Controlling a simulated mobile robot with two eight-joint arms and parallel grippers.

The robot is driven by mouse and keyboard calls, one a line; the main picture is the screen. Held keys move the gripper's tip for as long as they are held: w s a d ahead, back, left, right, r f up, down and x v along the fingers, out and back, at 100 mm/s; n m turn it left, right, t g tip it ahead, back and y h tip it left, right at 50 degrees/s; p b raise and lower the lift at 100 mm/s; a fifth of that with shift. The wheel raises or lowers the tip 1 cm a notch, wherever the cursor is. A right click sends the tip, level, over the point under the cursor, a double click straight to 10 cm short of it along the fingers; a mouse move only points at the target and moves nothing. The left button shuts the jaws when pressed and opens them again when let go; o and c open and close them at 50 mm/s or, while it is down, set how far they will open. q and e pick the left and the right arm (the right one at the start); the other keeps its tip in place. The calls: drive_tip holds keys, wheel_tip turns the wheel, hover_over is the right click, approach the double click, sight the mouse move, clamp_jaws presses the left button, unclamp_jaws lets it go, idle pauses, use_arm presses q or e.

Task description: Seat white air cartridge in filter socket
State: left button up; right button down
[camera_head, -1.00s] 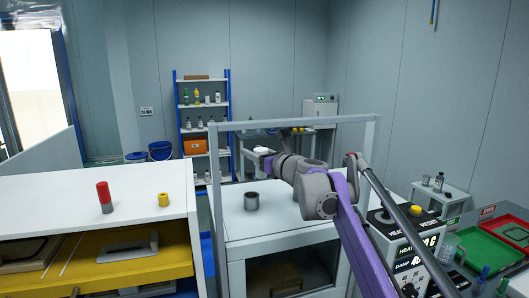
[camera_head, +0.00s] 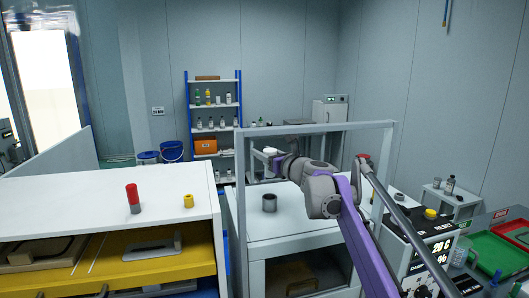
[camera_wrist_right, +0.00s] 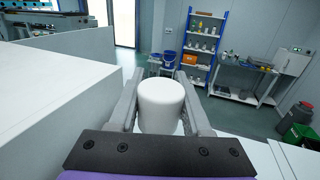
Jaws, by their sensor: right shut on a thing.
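The white air cartridge (camera_wrist_right: 161,104) is a smooth white cylinder standing upright between the two fingers of my right gripper (camera_wrist_right: 162,110), which is shut on it. In the head view the cartridge (camera_head: 270,153) shows small at the end of my right arm, above the white cabinet top. A dark grey open-topped cylinder (camera_head: 269,203), which looks like the filter socket, stands on that top, below the cartridge in the picture. The cartridge is apart from it. The wrist view does not show the socket. My left gripper is not in view.
A pale frame (camera_head: 240,190) stands around the cabinet top. At left, a white-topped bench (camera_head: 90,200) carries a red-and-grey cylinder (camera_head: 133,198) and a yellow ring-like piece (camera_head: 188,201). A control box (camera_head: 425,250) stands at right, near green and red trays (camera_head: 497,248).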

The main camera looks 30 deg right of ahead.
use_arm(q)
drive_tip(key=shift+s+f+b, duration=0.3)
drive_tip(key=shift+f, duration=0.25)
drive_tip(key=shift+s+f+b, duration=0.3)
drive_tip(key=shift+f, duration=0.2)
use_arm(e)
drive_tip(key=shift+f, duration=2.85)
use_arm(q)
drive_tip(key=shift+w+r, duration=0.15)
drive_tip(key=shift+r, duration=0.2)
use_arm(e)
drive_tip(key=shift+r, duration=0.1)
use_arm(q)
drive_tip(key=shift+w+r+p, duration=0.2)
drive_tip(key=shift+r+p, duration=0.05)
drive_tip(key=shift+p, duration=0.15)
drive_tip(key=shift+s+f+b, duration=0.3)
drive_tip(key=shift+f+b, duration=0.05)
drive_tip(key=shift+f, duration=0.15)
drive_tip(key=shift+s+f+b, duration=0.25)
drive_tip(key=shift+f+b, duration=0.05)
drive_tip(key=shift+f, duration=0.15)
use_arm(e)
drive_tip(key=shift+f, duration=2.6)
drive_tip(key=shift+c, duration=1.4)
unclamp_jaws()
